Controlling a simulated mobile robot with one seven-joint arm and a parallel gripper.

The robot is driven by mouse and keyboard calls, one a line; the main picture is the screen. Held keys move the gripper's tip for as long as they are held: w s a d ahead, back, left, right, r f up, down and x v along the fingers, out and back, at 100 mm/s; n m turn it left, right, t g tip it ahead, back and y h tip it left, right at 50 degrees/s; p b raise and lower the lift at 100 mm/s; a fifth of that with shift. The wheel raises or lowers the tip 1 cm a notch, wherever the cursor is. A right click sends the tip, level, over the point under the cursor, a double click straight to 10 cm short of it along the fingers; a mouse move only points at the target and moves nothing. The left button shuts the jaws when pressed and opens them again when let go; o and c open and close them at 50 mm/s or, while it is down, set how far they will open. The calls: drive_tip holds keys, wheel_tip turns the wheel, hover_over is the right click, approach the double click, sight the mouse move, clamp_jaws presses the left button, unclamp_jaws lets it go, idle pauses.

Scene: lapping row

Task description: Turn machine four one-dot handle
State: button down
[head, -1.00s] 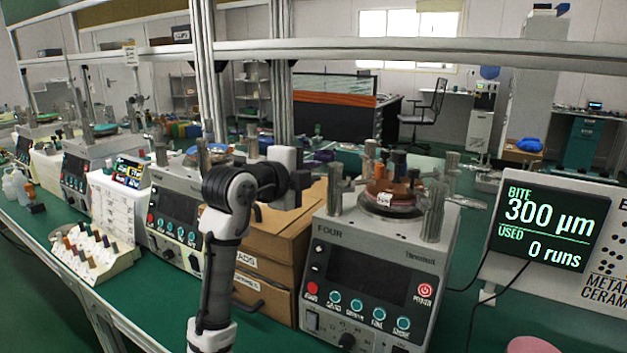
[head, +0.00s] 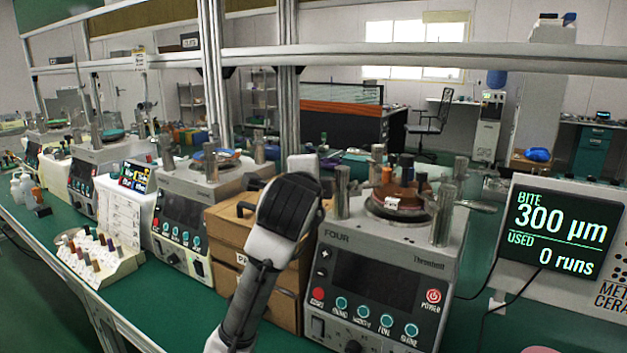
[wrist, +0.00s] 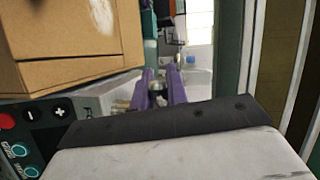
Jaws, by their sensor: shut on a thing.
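Machine four (head: 345,237) is a grey unit with a dark screen, teal buttons and a red power button. On its top are upright metal posts, a brown round plate (head: 392,205) and metal handles; one handle (head: 475,205) sticks out at the right. Dot marks on the handles are too small to read. My arm ends at the machine's left side in the head view and hides my gripper's tips there. In the wrist view my gripper (wrist: 161,88) shows purple fingers shut on a small grey metal piece, apparently a left-side handle. My wrist's dark housing hides much below it.
Brown boxes (head: 228,228) stand close at the left of machine four. A display (head: 555,232) reading 300 µm and 0 runs stands at its right. A rack of small coloured pieces (head: 97,262) and more machines line the left. An aluminium frame post (head: 288,80) rises behind.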

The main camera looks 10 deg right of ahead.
drive_tip(key=c, duration=1.4)
unclamp_jaws()
drive_tip(key=b+v, duration=0.1)
drive_tip(key=v, duration=1.2)
drive_tip(key=shift+s+a+r, duration=0.15)
drive_tip(key=shift+s+a, duration=0.05)
drive_tip(key=shift+s, duration=0.15)
